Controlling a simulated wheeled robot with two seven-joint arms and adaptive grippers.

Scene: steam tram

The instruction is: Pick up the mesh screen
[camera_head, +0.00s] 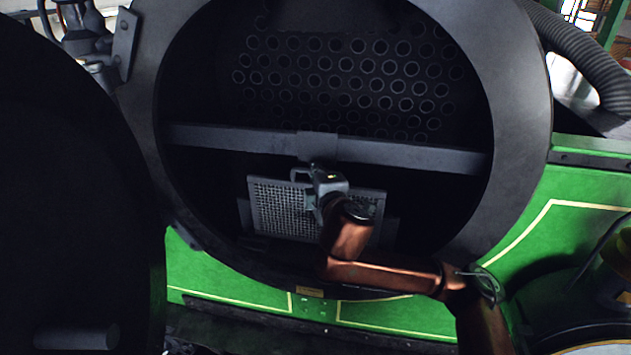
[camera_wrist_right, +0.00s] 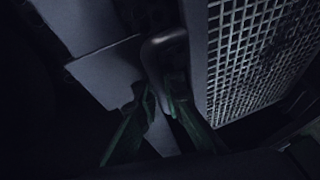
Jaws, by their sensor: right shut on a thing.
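The mesh screen (camera_head: 283,212) is a grey framed panel with a fine square grid. It stands low inside the round opening, below the crossbar, in the head view. It also shows at the right of the right wrist view (camera_wrist_right: 245,55), with a grey loop handle (camera_wrist_right: 155,62) along its edge. My right gripper (camera_head: 318,190) reaches in from the lower right and is shut on the handle. In the wrist view its dark green fingers (camera_wrist_right: 160,105) meet at the handle's lower part. My right arm and gripper hide part of the screen. My left gripper does not show.
A dark ring (camera_head: 518,110) surrounds the opening. A horizontal crossbar (camera_head: 400,152) spans it just above the screen. Rows of tube ends (camera_head: 350,80) fill the back wall. A large dark round door (camera_head: 75,190) stands at the left. Green panels (camera_head: 570,245) flank the opening.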

